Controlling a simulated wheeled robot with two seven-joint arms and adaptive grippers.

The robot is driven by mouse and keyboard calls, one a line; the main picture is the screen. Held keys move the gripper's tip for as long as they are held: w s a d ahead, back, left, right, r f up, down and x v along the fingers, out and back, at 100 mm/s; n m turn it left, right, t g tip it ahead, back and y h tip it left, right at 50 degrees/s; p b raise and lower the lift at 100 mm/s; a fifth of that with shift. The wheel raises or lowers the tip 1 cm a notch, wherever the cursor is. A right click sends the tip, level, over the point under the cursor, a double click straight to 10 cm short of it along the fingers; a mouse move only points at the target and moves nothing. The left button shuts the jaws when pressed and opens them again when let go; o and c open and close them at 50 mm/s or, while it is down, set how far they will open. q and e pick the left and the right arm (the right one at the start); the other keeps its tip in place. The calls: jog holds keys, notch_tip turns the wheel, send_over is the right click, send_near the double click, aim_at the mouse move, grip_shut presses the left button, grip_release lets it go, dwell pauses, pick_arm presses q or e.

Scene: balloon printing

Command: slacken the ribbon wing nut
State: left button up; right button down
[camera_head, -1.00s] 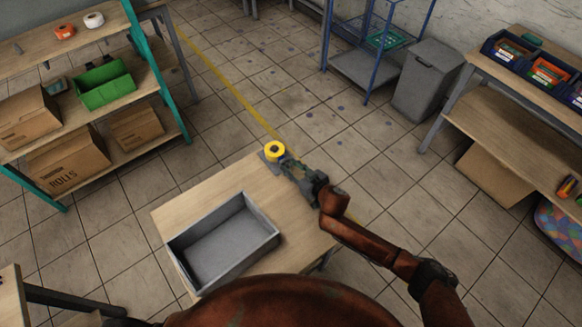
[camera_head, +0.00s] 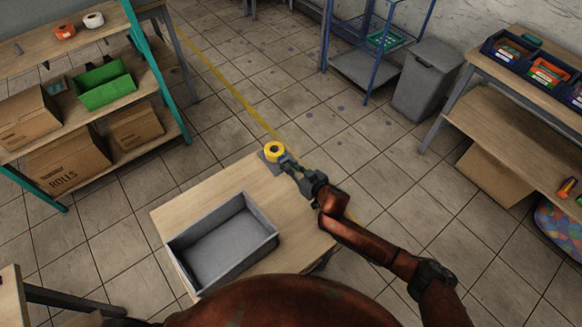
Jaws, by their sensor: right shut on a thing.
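A yellow ribbon roll (camera_head: 274,151) sits on a small grey holder (camera_head: 265,158) at the far corner of the wooden table. My right gripper (camera_head: 288,164) reaches in from the right, its fingertips at the near right side of the roll. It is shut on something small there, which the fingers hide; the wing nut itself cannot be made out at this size. My left gripper is not in view.
A grey open tray (camera_head: 250,262) lies empty on the table (camera_head: 175,213), left of my right arm. The tabletop between tray and roll is clear. A shelf (camera_head: 165,120) with boxes stands left; a grey bin (camera_head: 428,80) and a bench (camera_head: 520,125) stand right.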

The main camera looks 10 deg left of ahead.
jog(key=shift+s+a+n+t+h+p, duration=0.15)
jog(key=shift+n+t+h+p, duration=0.1)
jog(key=shift+n+t, duration=0.25)
jog(key=shift+s+a+n+t+h+p, duration=0.1)
jog(key=shift+n+t+h+p, duration=0.2)
jog(key=shift+n, duration=0.4)
jog(key=shift+a+f+n+t+h+b, duration=0.1)
jog(key=shift+f+n+t+h+b, duration=0.15)
jog(key=shift+n+t+b, duration=0.4)
jog(key=shift+s+r+n, duration=0.1)
jog(key=shift+n, duration=0.35)
jog(key=c, duration=2)
grip_release()
jog(key=v, duration=1.2)
jog(key=shift+a+r, duration=0.1)
